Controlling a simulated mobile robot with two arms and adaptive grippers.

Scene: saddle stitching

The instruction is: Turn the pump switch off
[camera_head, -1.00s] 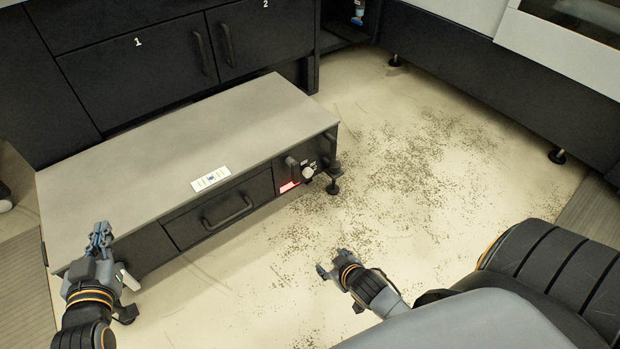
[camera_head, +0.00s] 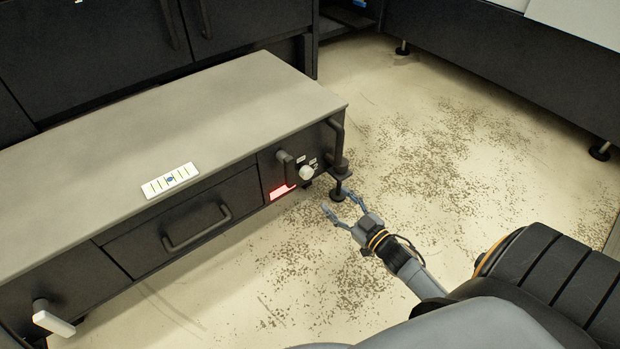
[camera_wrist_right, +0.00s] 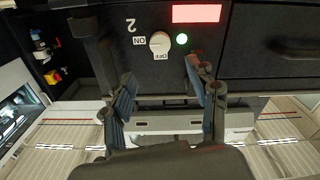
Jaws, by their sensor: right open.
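The pump switch, a white round knob (camera_head: 306,172), sits on the right end of the low dark cabinet's front. In the wrist view the knob lies beyond the gap between the fingers. My left gripper is out of view.
Speckled floor (camera_head: 440,180) is open to the right.

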